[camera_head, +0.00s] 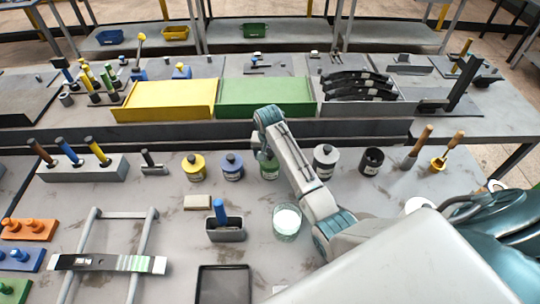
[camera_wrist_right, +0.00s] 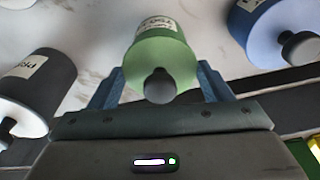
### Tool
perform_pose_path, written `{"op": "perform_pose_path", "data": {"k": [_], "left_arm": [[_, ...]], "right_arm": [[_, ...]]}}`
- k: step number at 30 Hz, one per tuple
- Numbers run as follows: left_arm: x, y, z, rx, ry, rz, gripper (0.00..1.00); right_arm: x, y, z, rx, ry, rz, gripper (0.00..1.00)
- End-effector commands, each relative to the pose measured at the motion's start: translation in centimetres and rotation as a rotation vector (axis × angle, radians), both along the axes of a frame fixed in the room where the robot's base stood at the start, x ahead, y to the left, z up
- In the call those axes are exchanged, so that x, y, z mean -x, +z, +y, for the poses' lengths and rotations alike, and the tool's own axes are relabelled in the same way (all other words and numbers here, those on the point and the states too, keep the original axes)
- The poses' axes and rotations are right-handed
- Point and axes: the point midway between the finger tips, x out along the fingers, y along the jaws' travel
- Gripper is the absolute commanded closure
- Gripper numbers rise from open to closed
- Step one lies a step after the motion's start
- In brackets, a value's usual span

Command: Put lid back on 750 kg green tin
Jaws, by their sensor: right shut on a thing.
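The green tin (camera_head: 269,173) stands upright on the near bench, in the row of tins, with its upper part partly hidden by my right gripper (camera_head: 264,151). In the right wrist view, the green tin's white label (camera_wrist_right: 160,28) reads 750. Its green lid (camera_wrist_right: 158,58) with a dark round knob (camera_wrist_right: 160,86) is between the two blue fingers of my right gripper (camera_wrist_right: 159,76). The fingers are shut on the lid. I cannot tell whether the lid is fully seated on the tin. My left gripper is not in view.
A blue tin (camera_head: 232,167) and a yellow tin (camera_head: 194,167) stand left of the green tin. The rack edge (camera_head: 210,131) runs behind.

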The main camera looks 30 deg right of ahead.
Motion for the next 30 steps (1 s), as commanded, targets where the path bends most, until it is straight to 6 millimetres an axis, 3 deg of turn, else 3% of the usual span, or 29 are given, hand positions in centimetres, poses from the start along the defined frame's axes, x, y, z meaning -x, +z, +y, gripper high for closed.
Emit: {"op": "perform_pose_path", "data": {"k": [11, 12, 15, 30], "left_arm": [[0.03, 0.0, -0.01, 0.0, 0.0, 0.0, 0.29], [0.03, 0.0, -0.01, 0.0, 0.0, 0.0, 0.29], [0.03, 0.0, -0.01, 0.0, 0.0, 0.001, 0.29], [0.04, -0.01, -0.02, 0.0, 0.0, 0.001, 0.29]], "right_arm": [[0.01, -0.03, 0.0, 0.0, 0.0, 0.0, 0.51], [0.01, -0.03, 0.0, 0.0, 0.0, 0.0, 0.2], [0.01, -0.03, 0.0, 0.0, 0.0, 0.0, 0.03], [0.0, 0.11, 0.0, 0.0, 0.0, 0.0, 0.0]]}}
